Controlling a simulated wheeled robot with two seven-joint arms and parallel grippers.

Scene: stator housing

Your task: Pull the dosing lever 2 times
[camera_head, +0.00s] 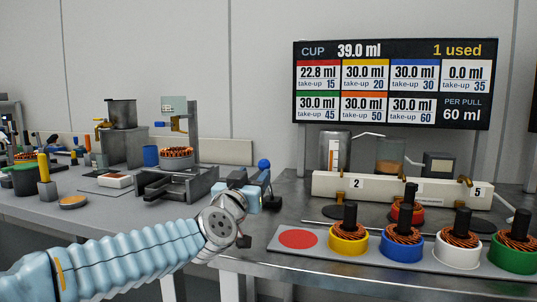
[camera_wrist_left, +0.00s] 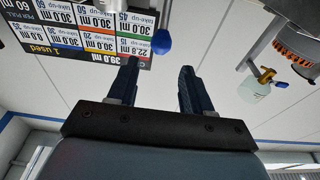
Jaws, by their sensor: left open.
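The dosing lever shows as a round blue knob (camera_head: 264,165) at the left end of the dosing station in the head view. The knob (camera_wrist_left: 161,42) also shows in the left wrist view, just beyond the gap between the fingertips. My left gripper (camera_head: 257,186) is open and empty, close below and in front of the knob; contact does not show. In the left wrist view its two dark fingers (camera_wrist_left: 159,66) are spread apart with nothing between them. The display (camera_head: 392,85) reads cup 39.0 ml, 1 used, 60 ml per pull. My right gripper is out of view.
A white dosing bar (camera_head: 400,187) with brass taps stands behind a wound stator on red (camera_head: 407,211). Wound stators on yellow (camera_head: 349,240), blue, white and green bases line the front plate. A winding fixture (camera_head: 177,180) stands at left. A red disc (camera_head: 298,239) is bare.

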